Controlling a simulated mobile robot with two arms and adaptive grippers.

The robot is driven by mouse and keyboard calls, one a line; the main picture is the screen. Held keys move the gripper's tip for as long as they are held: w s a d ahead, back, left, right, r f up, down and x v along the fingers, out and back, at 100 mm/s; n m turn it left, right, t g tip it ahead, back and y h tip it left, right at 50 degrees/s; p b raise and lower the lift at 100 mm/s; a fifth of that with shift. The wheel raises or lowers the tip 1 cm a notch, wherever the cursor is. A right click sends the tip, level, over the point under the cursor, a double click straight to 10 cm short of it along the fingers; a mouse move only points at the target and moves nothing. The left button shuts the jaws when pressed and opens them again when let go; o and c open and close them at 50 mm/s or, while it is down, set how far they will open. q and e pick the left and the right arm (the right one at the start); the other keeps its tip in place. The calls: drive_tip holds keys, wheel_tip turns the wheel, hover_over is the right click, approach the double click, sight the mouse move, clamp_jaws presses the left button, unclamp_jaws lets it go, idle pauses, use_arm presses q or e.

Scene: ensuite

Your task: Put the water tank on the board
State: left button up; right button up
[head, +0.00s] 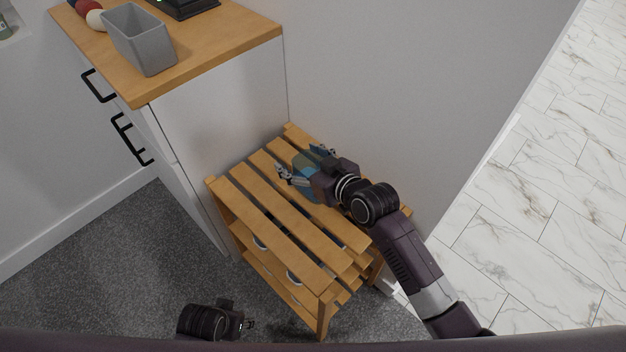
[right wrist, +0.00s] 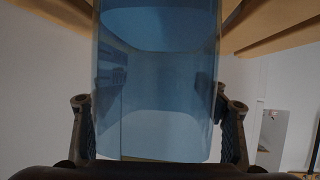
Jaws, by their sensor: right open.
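The water tank (head: 303,162) is a blue see-through container at the far end of the slatted wooden bench (head: 262,212). It fills the middle of the right wrist view (right wrist: 157,75). My right gripper (head: 304,163) is open, with one finger on each side of the tank. In the right wrist view its fingers (right wrist: 158,105) stand beside the tank's sides; whether they touch is unclear. Part of the tank is hidden behind my gripper in the head view. My left gripper (head: 250,324) is low in the head view, over the carpet; its jaws are too small to read.
A white cabinet with a wooden board top (head: 215,50) stands beyond the bench. It carries a grey bin (head: 140,42), a black device (head: 185,6) and small balls (head: 88,8). A wall (head: 400,90) runs along the bench. Grey carpet (head: 110,250) is clear at left.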

drive_tip(key=shift+c, duration=0.4)
drive_tip(key=c, duration=1.5)
drive_tip(key=shift+o, duration=0.2)
drive_tip(key=shift+r, duration=0.15)
drive_tip(key=shift+c, duration=0.9)
